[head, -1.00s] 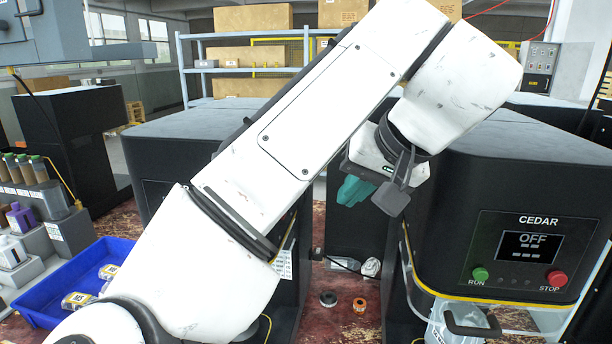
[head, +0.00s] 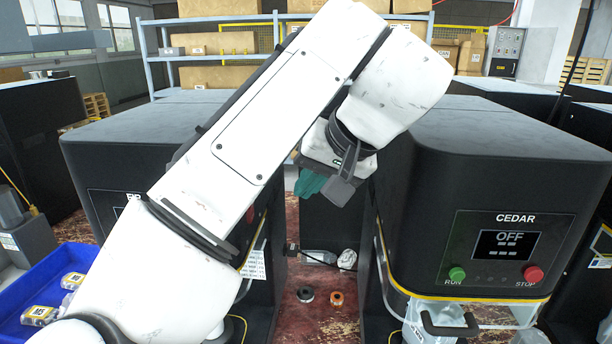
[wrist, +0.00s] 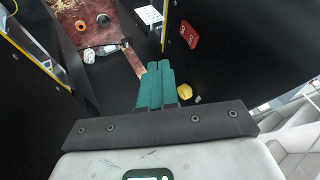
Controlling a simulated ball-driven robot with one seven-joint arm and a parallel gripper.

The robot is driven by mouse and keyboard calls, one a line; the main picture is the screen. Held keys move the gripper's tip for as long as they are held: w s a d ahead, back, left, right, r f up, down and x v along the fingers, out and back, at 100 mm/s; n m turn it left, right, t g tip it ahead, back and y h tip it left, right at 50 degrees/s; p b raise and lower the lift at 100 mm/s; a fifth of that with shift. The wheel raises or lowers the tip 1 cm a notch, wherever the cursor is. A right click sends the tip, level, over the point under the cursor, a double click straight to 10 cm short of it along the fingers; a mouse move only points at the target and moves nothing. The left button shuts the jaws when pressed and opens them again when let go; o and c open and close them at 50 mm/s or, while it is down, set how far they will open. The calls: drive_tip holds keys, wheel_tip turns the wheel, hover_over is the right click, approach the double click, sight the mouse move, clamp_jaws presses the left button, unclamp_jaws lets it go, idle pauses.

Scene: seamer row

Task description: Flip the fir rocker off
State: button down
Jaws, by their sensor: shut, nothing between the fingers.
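The fir machine (head: 110,165) stands on the left in the head view, its front mostly hidden behind my arm. A red rocker plate (wrist: 188,34) with small pale marks is on a black machine side in the wrist view, near the white label sheet; this looks like fir's side. A sliver of red (head: 250,213) shows past my arm in the head view. I cannot tell which way the rocker is tipped. My gripper (wrist: 158,66) has teal fingers pressed together and empty, apart from the rocker, which lies above and right of the tips. It also shows in the head view (head: 310,185).
The cedar machine (head: 490,190) stands right, its screen reading OFF, with green RUN and red STOP buttons. Between the machines is a floor gap with a dark ring (head: 305,295) and an orange ring (head: 337,298). A blue tray (head: 45,285) is at left.

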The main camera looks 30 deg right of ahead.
drive_tip(key=w+a+f+p, duration=0.2)
drive_tip(key=w+a+f, duration=0.2)
drive_tip(key=w, duration=0.2)
drive_tip(key=shift+w+a+f+p, duration=0.2)
drive_tip(key=shift+a+f+p, duration=0.05)
drive_tip(key=shift+f+p, duration=0.1)
